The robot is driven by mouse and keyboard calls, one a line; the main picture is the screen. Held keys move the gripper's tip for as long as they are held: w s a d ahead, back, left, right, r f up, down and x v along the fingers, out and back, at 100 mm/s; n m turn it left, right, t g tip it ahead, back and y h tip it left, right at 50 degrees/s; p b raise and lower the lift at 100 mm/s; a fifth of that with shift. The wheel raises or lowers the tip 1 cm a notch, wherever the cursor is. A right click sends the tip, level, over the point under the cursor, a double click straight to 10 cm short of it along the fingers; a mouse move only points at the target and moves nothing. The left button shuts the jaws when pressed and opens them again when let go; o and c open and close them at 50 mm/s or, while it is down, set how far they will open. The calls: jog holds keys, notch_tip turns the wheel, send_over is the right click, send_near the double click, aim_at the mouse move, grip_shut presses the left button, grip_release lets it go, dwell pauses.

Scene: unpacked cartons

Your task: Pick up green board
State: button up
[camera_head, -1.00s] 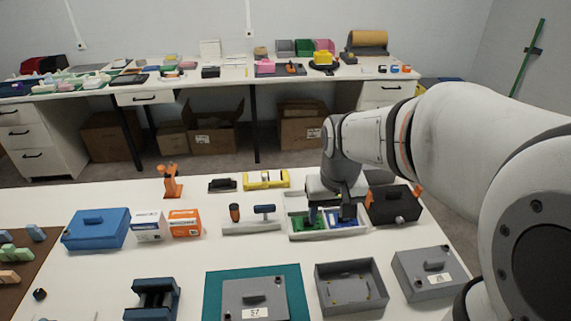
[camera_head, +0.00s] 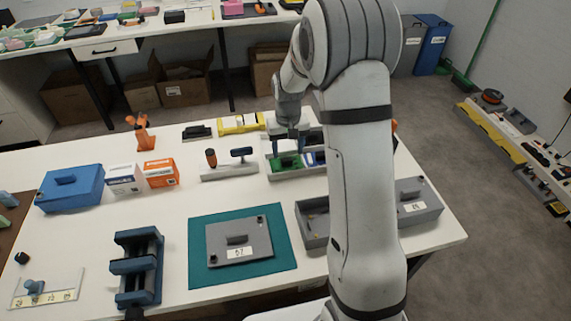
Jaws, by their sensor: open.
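A green board (camera_head: 287,161) lies in the left part of a pale tray (camera_head: 292,174) at the back right of the near table. A blue board (camera_head: 316,158) lies beside it in the same tray, partly hidden by my arm. My gripper (camera_head: 288,149) points down just above the green board, with its fingers apart and nothing seen between them. I cannot tell whether the fingertips touch the board.
A holder with two handled tools (camera_head: 229,170) stands left of the tray. A yellow tool (camera_head: 241,123) lies behind. My arm hides part of an open grey box (camera_head: 311,223).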

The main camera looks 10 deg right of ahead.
aim_at(287, 159)
jog(key=shift+w+f, duration=0.25)
jog(key=shift+f, duration=0.85)
jog(key=shift+w+f, duration=0.2)
jog(key=shift+f, duration=0.85)
jog(key=c, duration=1.1)
jog(key=shift+r, duration=0.1)
notch_tip(287, 159, up, 10)
jog(key=shift+f, duration=0.1)
jog(key=shift+a, duration=0.1)
